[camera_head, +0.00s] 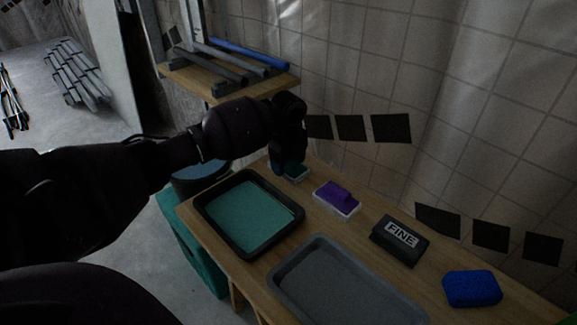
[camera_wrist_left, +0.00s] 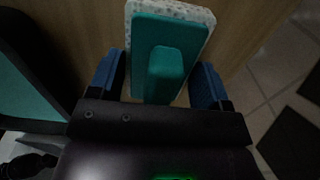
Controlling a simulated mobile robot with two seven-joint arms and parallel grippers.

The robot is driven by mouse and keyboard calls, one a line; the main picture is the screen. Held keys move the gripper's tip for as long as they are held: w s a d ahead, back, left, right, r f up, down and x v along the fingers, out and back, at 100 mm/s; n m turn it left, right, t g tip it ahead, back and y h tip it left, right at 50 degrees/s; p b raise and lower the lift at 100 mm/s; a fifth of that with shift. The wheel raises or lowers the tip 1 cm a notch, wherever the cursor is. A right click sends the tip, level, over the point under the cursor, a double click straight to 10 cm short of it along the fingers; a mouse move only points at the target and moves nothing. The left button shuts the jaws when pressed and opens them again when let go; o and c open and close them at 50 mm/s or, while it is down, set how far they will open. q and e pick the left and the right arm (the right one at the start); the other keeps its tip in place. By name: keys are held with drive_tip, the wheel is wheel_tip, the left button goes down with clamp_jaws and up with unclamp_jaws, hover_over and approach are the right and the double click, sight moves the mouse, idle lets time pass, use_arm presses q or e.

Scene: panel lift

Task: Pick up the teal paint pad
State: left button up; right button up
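The teal paint pad (camera_head: 297,172) sits near the back edge of the wooden table, mostly hidden behind my left gripper (camera_head: 287,168) in the head view. In the left wrist view, the pad (camera_wrist_left: 178,38) has a teal top with a raised teal handle and a speckled white base. My left gripper (camera_wrist_left: 160,84) is over the near end of the pad, with one blue finger on each side. Gaps show between the fingers and the handle, so it is open. My right gripper is not in view.
A black tray with teal paint (camera_head: 208,210) stands in front of the pad. A purple pad (camera_head: 337,198) is to its right. A grey tray (camera_head: 285,282), a black "FINE" block (camera_head: 399,240) and a blue sponge (camera_head: 472,288) lie farther right. A tiled wall (camera_head: 350,75) rises behind.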

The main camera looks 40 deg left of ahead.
use_arm(q)
drive_tip(key=c, duration=0.5)
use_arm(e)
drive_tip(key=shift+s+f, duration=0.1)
use_arm(q)
drive_tip(key=shift+o, duration=0.2)
drive_tip(key=shift+r, duration=0.4)
wheel_tip(320, 180, up, 19)
drive_tip(key=p, duration=0.5)
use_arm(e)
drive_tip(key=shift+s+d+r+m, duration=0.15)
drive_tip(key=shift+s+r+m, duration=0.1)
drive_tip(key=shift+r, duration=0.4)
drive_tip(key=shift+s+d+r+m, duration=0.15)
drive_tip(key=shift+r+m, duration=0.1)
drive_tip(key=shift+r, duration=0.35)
use_arm(q)
drive_tip(key=shift+r, duration=0.1)
drive_tip(key=o, duration=0.4)
drive_tip(key=c, duration=0.3)
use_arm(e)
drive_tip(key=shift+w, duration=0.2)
